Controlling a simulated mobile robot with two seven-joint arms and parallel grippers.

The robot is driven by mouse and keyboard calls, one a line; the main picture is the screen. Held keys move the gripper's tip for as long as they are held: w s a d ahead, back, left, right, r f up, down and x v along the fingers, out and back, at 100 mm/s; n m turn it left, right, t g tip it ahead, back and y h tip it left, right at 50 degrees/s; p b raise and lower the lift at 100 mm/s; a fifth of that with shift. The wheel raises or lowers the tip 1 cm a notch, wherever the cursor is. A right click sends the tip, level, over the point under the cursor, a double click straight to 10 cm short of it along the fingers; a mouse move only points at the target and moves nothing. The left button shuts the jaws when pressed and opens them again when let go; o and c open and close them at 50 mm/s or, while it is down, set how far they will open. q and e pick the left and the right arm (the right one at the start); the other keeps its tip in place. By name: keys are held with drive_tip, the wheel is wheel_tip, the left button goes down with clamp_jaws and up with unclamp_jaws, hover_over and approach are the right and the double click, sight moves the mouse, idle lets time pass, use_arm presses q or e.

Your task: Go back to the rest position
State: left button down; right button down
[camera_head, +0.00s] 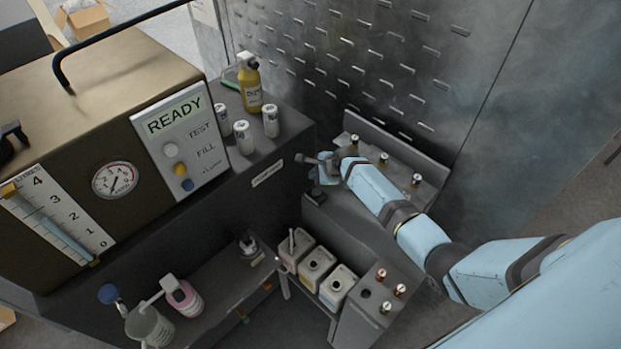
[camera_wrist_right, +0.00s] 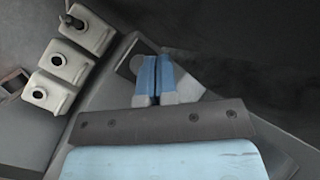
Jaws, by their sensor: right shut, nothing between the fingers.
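My right gripper (camera_head: 325,171) is at the end of the light blue right arm, which comes in from the lower right in the head view. It is above the grey ledge beside the dark machine. In the right wrist view its two blue fingers (camera_wrist_right: 155,80) are together with nothing between them. My left gripper does not show in the head view.
The machine has a READY panel (camera_head: 176,138) and a gauge (camera_head: 115,180). A yellow spray bottle (camera_head: 251,88) and white cans (camera_head: 243,138) stand on its side shelf. White canisters (camera_head: 317,266) stand below; they also show in the wrist view (camera_wrist_right: 55,62). A metal wall (camera_head: 480,60) rises behind.

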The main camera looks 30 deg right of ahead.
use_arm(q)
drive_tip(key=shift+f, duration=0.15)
